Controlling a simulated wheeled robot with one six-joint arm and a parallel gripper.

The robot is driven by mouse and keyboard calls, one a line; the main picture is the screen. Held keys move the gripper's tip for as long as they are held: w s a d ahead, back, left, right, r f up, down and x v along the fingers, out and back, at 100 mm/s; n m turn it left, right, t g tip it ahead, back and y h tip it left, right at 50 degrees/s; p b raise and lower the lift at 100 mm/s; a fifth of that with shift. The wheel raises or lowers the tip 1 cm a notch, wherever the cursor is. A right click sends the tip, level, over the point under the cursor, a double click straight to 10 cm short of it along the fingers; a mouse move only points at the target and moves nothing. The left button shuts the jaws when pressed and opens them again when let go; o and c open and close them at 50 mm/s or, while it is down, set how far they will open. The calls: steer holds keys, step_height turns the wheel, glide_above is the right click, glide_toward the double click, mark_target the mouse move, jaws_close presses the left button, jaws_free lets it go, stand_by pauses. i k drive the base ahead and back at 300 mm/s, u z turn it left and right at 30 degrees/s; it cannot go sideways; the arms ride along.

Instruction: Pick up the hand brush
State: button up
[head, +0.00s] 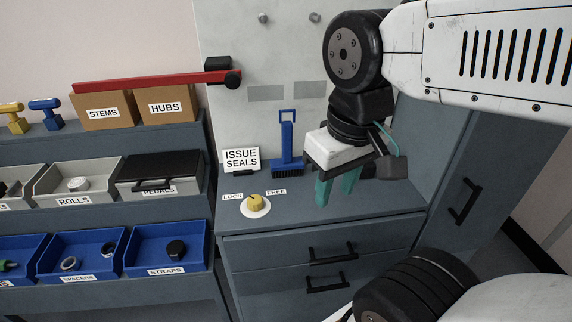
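The hand brush (287,148) is blue with a looped handle top and dark bristles at its base. It stands upright on the grey counter, close to the back panel, in the head view. My gripper (337,192) has two green fingers pointing down, with a visible gap between them. It is open and empty, to the right of the brush and nearer the camera. The fingers are apart from the brush. The brush is almost fully visible.
An "ISSUE SEALS" sign (241,159) stands left of the brush. A yellow knob (255,202) with LOCK and FREE labels sits in front. Shelves of labelled bins (165,252) fill the left. Drawers (325,262) lie below the counter (385,203), whose right part is clear.

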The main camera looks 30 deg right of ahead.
mark_target(288, 166)
steer(key=k, duration=0.35)
steer(key=u, duration=1.95)
steer(key=i, duration=1.5)
steer(key=z, duration=3.85)
